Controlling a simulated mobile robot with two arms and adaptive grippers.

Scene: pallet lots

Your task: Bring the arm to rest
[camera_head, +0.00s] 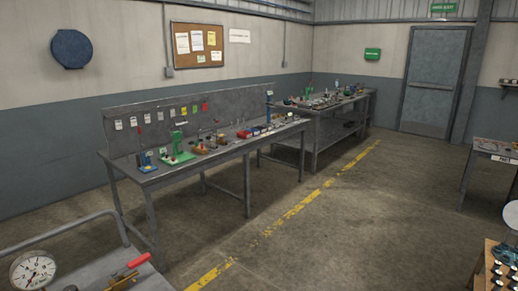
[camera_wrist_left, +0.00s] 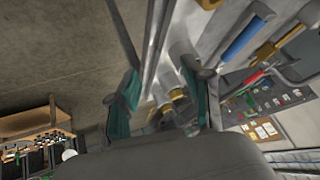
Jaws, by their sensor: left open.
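My left gripper (camera_wrist_left: 160,102) shows in the left wrist view, with its two teal-padded fingers spread apart. Metal cylinders with brass-coloured ends (camera_wrist_left: 176,80) appear between and behind the fingers; I cannot tell how far off they are. Nothing is clearly gripped. No arm or gripper of mine shows in the head view, and the right gripper is in neither view.
A cart (camera_head: 88,247) with a rail, a gauge (camera_head: 33,271) and a red-handled tool (camera_head: 127,270) is at the lower left. A long workbench (camera_head: 180,176) with tools lies beyond it. A yellow line (camera_head: 300,207) crosses the clear floor. Another table (camera_head: 493,151) stands right.

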